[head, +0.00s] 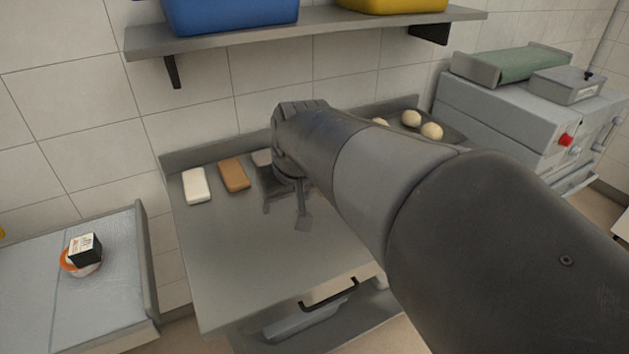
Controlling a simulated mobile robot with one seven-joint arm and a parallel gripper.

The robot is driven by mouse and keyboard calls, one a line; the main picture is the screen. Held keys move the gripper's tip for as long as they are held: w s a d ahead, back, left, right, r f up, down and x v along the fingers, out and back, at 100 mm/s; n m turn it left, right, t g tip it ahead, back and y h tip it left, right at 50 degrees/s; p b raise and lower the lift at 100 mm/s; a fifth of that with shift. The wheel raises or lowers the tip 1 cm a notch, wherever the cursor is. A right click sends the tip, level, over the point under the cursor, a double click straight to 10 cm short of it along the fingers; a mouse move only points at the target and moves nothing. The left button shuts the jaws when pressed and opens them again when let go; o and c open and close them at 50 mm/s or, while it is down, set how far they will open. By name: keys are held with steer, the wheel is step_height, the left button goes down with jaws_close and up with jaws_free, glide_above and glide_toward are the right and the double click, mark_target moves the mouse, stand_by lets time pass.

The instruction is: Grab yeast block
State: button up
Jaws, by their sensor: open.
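My gripper (284,215) is open and points down over the steel worktable (235,285), its two fingers apart with nothing seen between them. A white block (196,186) and a brown block (234,175) lie on the table to the left of my gripper. A third, greyish block (262,158) shows only in part behind my gripper. I cannot tell from the picture which of these is the yeast block.
The black box rests on or against an orange-and-white round item (69,263) on the left counter (30,315). Pale dough balls (431,131) lie at the table's back right. A shelf (225,40) with blue (230,15) and yellow bins hangs above. The table's front left is clear.

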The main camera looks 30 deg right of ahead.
steer(key=shift+m+g, duration=0.4)
steer(key=w+d+f, duration=0.5)
steer(key=w+d, duration=0.2)
steer(key=w+d+f, duration=0.6)
steer(key=w+d, duration=0.1)
steer(key=w, duration=0.1)
steer(key=w+d+f, duration=0.6)
steer(key=w+d, duration=0.1)
steer(key=shift+w, duration=0.4)
steer(key=shift+d+x, duration=0.2)
steer(key=shift+x, duration=1.2)
steer(key=shift+d+x, duration=0.15)
steer(key=shift+x, duration=1.25)
steer(key=shift+s, duration=0.15)
steer(key=shift+c, duration=0.5)
steer(key=c, duration=1)
